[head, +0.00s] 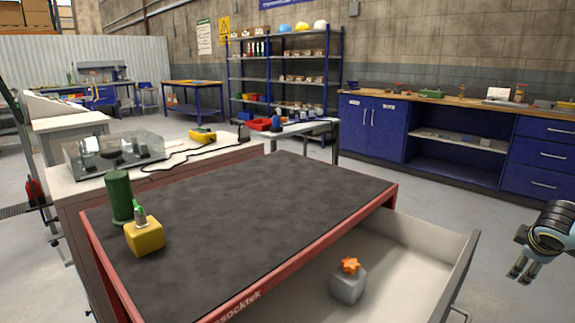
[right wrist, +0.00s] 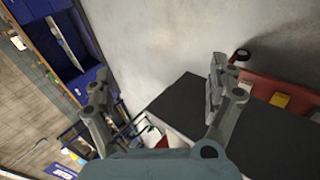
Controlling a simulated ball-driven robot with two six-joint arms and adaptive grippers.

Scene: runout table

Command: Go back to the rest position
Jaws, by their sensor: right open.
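My right gripper (head: 521,277) hangs at the right edge of the head view, to the right of the open drawer and apart from it. Its fingers are apart with nothing between them. The right wrist view shows the same two open fingers (right wrist: 159,75) with the floor and part of the dark table behind them. My left gripper is not in view.
The red-edged table (head: 250,195) bears a green cylinder (head: 118,190) and a yellow block (head: 147,240) at its left. Its open drawer (head: 425,250) juts out at the front, holding a grey block (head: 348,287) with an orange star-shaped top. Floor right of the drawer looks clear.

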